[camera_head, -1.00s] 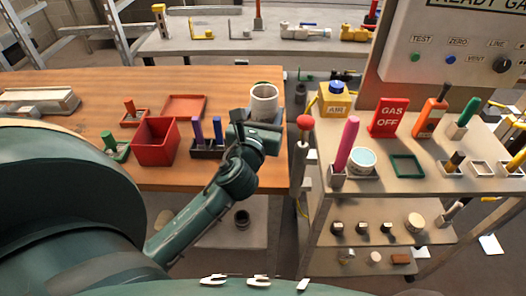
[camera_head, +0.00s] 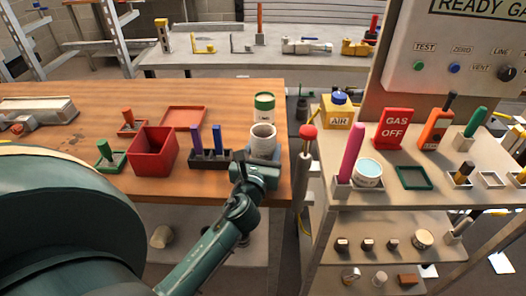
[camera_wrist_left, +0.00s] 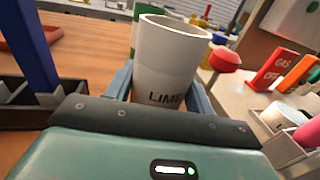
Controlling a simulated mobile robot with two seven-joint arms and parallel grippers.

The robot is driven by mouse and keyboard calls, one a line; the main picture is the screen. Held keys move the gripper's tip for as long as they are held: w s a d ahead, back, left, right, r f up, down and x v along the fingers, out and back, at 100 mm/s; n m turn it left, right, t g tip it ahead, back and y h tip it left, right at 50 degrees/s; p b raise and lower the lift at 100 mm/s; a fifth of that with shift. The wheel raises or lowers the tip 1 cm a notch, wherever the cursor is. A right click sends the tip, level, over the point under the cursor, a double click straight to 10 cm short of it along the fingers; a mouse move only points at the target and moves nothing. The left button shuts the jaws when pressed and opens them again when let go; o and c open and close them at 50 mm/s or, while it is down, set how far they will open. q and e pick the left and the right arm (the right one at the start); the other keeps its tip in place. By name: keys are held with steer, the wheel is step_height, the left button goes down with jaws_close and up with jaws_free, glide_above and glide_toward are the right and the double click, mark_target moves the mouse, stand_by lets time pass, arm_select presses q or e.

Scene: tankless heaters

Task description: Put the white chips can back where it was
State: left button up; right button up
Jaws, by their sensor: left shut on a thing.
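A white open-topped can (camera_head: 262,140) stands upright near the right end of the wooden table. My left gripper (camera_head: 258,172) is shut around it. In the left wrist view the white can (camera_wrist_left: 165,65) sits between the two blue-grey fingers, and "LIME" reads on its lower side. Its bottom is hidden, so I cannot tell whether it touches the table. A white can with a green lid (camera_head: 264,104) stands just behind it. My right gripper is not in view.
A black rack (camera_head: 210,158) with blue and purple posts is close on the left, beside a red bin (camera_head: 152,150). A red-topped post (camera_head: 308,133) and the grey cart (camera_head: 385,190) stand to the right. The wooden table (camera_head: 85,125) has bare room further left.

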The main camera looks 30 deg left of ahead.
arm_select(q)
steer(key=shift+f, duration=0.15)
steer(key=o, duration=1.2)
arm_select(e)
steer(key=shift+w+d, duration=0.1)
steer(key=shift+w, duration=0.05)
arm_select(q)
steer(key=shift+r, duration=0.3)
steer(key=v, duration=0.3)
steer(key=b+v, duration=0.1)
steer(key=v, duration=0.6)
steer(key=shift+s+d+f+b, duration=0.15)
steer(key=shift+s+f+b, duration=0.1)
steer(key=shift+s+b, duration=0.1)
steer(key=shift+s+d+r, duration=0.15)
steer(key=shift+s+d, duration=0.1)
steer(key=shift+s, duration=0.35)
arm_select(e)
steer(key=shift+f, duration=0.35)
